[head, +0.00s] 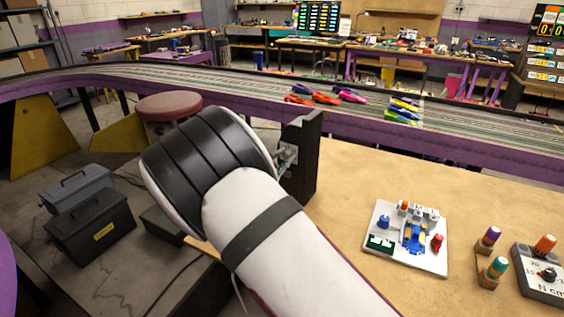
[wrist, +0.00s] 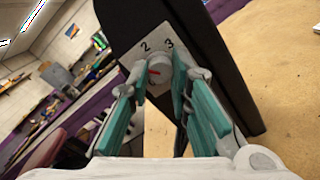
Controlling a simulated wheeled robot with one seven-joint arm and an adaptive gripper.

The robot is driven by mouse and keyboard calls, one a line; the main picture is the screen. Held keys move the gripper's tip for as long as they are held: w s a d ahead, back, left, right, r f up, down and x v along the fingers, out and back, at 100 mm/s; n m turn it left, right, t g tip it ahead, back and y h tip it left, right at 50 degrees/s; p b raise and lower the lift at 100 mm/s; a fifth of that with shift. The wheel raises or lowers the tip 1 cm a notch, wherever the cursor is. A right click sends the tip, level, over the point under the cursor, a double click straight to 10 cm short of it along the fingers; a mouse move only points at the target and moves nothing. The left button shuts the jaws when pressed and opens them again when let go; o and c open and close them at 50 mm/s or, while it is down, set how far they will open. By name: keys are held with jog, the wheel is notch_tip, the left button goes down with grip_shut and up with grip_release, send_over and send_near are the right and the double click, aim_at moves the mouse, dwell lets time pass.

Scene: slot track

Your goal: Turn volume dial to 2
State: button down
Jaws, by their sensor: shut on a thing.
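The volume dial (wrist: 159,74) is a small grey knob with a red pointer mark, on a light plate (wrist: 141,52) fixed to a black upright box (wrist: 213,62). The numbers 2 and 3 show above the knob; other marks are hidden or too small to read. The red mark lies roughly level in the picture; which end points is unclear. My gripper (wrist: 157,82) has its teal-padded fingers on both sides of the knob and is shut on it. In the head view my gripper (head: 284,162) is at the plate on the black box (head: 306,150), with the dial hidden.
The box stands at the left part of a wooden table (head: 350,210). A slot track with toy cars (head: 312,98) runs behind.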

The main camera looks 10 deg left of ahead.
jog(key=m+b, duration=0.2)
jog(key=m, duration=0.2)
jog(key=shift+f+b, duration=0.2)
jog(key=shift+b, duration=0.2)
jog(key=shift+m+b, duration=1.1)
jog(key=shift+m, duration=0.4)
jog(key=c, duration=1.5)
grip_release()
jog(key=shift+r, duration=0.15)
jog(key=shift+o, duration=0.2)
jog(key=v, duration=1.2)
